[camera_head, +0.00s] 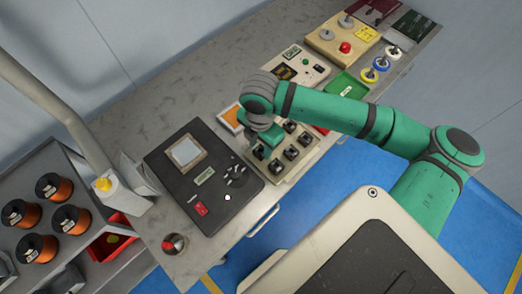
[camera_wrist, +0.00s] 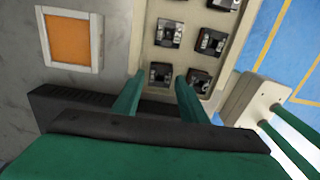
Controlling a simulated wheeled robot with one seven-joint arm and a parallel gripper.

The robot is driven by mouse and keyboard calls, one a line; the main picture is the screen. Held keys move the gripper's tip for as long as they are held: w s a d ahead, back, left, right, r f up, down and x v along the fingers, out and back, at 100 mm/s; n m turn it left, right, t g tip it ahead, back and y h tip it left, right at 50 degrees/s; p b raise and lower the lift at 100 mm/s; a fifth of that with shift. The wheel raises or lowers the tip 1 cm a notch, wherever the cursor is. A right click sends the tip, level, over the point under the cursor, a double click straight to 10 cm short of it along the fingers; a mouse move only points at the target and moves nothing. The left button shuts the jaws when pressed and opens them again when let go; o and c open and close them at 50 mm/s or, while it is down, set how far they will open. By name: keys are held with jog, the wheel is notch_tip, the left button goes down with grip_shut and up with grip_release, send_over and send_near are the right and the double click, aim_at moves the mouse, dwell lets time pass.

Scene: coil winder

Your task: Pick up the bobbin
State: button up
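A black winder unit (camera_head: 187,183) stands left of the tray. An orange square pad (camera_wrist: 70,40) in a pale frame lies beside the tray. A green bin (camera_head: 346,86) and control boxes (camera_head: 302,66) are behind. Copper wire spools (camera_head: 54,187) sit on a rack at left.

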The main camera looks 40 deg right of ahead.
jog(key=shift+f, duration=0.95)
jog(key=shift+w, duration=0.1)
jog(key=c, duration=0.8)
jog(key=shift+r, duration=0.1)
